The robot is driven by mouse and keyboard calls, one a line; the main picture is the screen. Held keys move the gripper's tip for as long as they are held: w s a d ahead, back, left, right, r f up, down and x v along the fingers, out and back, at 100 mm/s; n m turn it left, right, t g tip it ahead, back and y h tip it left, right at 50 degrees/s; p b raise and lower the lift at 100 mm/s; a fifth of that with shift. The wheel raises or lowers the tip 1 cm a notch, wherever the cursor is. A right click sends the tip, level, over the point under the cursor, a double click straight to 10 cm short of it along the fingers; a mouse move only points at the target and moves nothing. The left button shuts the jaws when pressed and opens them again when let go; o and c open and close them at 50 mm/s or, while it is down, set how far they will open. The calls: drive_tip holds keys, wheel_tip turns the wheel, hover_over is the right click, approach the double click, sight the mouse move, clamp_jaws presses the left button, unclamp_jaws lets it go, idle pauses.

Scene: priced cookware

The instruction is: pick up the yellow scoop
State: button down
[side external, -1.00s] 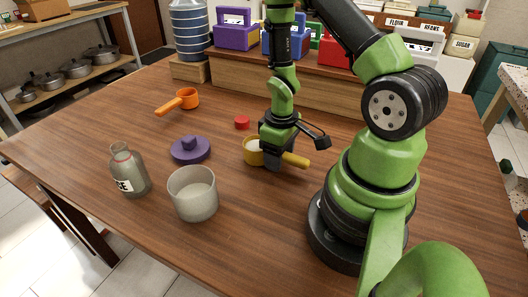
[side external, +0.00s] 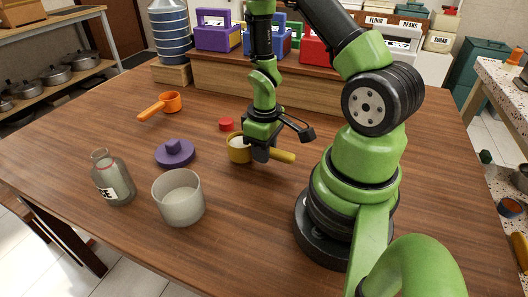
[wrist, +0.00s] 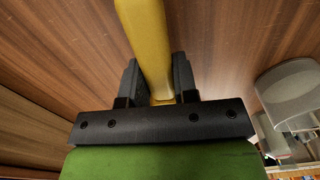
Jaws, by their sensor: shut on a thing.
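The yellow scoop (side external: 238,150) is in the middle of the table in the side external view, with white contents showing inside its bowl. Its handle (side external: 283,156) points right. My gripper (side external: 260,156) is upright over the scoop and shut on its handle near the bowl. In the wrist view the yellow handle (wrist: 147,40) runs between the two dark fingers of my gripper (wrist: 158,82). The scoop looks about level and slightly raised; the fingers partly hide it, so I cannot tell its exact clearance.
A red cap (side external: 227,124) lies just behind the scoop. A wooden riser (side external: 225,78) with coloured boxes is at the back.

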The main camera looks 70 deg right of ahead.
drive_tip(key=shift+r, duration=4.2)
drive_tip(key=shift+r, duration=0.1)
drive_tip(key=w+a+r, duration=0.1)
drive_tip(key=a, duration=0.9)
drive_tip(key=w+a+r, duration=0.1)
drive_tip(key=w+a, duration=0.1)
drive_tip(key=a, duration=0.9)
drive_tip(key=shift+r, duration=0.2)
drive_tip(key=shift+y, duration=0.3)
